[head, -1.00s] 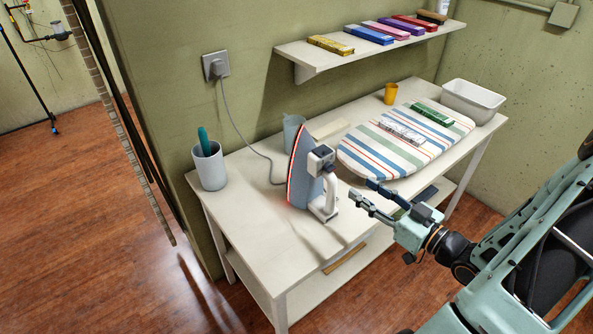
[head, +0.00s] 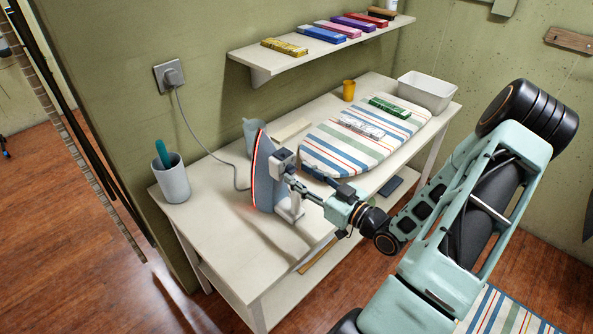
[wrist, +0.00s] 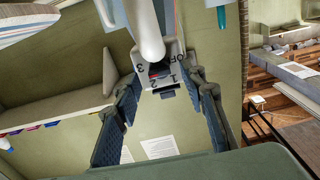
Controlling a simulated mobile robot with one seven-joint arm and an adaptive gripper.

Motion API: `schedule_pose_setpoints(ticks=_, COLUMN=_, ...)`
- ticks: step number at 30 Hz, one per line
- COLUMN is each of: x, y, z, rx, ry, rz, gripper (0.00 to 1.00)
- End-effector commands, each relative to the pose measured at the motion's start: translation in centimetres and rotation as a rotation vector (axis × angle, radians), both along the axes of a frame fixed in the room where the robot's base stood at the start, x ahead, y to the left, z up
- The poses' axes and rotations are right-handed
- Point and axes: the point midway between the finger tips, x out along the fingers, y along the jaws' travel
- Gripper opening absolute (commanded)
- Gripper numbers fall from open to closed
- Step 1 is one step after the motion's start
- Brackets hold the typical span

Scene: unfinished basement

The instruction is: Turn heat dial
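The iron (head: 263,180) stands upright on its heel on the white table (head: 230,235), with its grey soleplate facing left and a red edge. Its white handle points right, partly hidden by my gripper in the head view. In the wrist view, the dial (wrist: 160,70) is a dark knob on the iron's white body (wrist: 172,50), with OFF, 1, 2 and 3 printed around it. My gripper (wrist: 164,88) is open, its fingers apart on the left and right of the dial. In the head view, my gripper (head: 287,182) is at the iron's right side. Finger contact with the dial cannot be told.
A cord runs from the iron to the wall socket (head: 170,75). A grey cup (head: 173,182) stands at the table's left end. A striped ironing board (head: 350,152), orange cup (head: 349,90) and white bin (head: 427,92) are behind. The table's front left is clear.

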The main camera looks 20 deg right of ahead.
Motion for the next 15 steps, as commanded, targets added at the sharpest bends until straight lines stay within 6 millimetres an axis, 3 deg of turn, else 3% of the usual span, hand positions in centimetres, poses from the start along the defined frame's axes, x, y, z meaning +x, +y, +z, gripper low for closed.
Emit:
schedule_pose_setpoints(ticks=6, x=1.6, y=0.6, z=0.0, rx=-0.001, ry=-0.001, rz=0.0, gripper=0.38)
schedule_pose_setpoints(ticks=15, x=1.7, y=0.6, z=0.0, rx=0.0, ry=0.0, rz=-0.001, gripper=0.36)
